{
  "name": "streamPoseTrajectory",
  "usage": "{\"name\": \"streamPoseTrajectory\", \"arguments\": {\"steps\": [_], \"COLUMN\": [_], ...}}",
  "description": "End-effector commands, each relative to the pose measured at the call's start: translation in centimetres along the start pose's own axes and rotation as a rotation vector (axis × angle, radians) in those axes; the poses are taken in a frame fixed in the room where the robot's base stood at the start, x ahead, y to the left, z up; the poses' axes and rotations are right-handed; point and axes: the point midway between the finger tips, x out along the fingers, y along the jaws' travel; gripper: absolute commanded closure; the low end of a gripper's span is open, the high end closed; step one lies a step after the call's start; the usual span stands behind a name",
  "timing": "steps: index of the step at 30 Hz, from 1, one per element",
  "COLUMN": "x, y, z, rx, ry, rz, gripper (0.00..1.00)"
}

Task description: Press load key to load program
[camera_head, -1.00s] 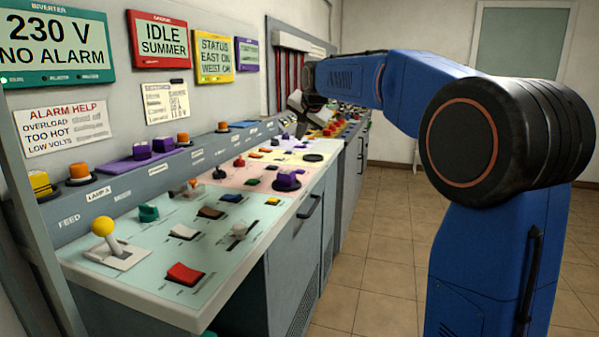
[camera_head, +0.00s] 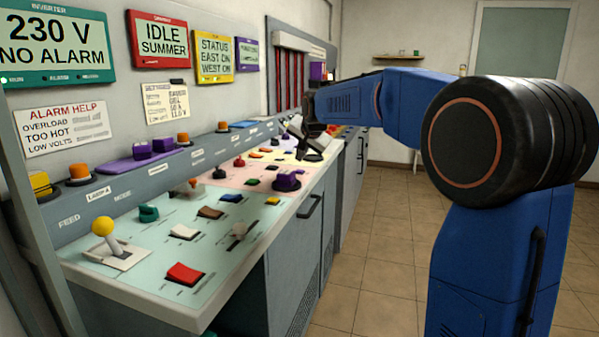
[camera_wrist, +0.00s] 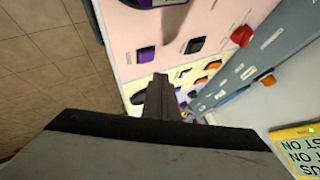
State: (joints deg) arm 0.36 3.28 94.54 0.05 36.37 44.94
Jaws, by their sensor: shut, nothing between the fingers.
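My gripper (camera_head: 301,156) is shut and empty, pointing down over the far part of the sloping control desk (camera_head: 150,283). In the wrist view my shut fingers (camera_wrist: 160,82) appear over the edge between the pink and yellow panels. A purple key (camera_wrist: 146,54) lies just beyond the fingertips, and a black key (camera_wrist: 195,44) is to its right. Several small orange, red and dark keys (camera_wrist: 213,64) sit on the yellow panel. The key labels are too small to read, so I cannot tell which is the load key. Contact is not visible.
A purple knob (camera_head: 287,181) stands on the pink panel near my gripper. A yellow-ball lever (camera_head: 103,228) and a red rocker (camera_head: 185,274) are on the near green panel. Display screens (camera_head: 54,46) hang on the wall. The tiled floor (camera_head: 390,240) to the right is clear.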

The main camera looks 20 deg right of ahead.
Motion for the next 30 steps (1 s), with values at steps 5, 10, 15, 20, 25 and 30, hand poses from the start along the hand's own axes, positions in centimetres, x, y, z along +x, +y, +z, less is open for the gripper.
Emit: {"name": "streamPoseTrajectory", "arguments": {"steps": [5, 10, 15, 20, 25, 30], "x": [0.79, 1.06, 1.06, 1.05, 1.05, 1.04], "y": [0.58, 0.78, 0.78, 0.77, 0.76, 0.76], "z": [0.59, 0.78, 0.78, 0.77, 0.77, 0.77], "rx": [0.000, 0.000, 0.000, 0.000, 0.000, 0.000], "ry": [0.000, 0.000, 0.000, 0.000, 0.000, 0.000], "rz": [0.000, 0.000, 0.000, 0.000, 0.000, 0.000], "gripper": [1.00, 1.00, 1.00, 1.00, 1.00, 1.00]}}
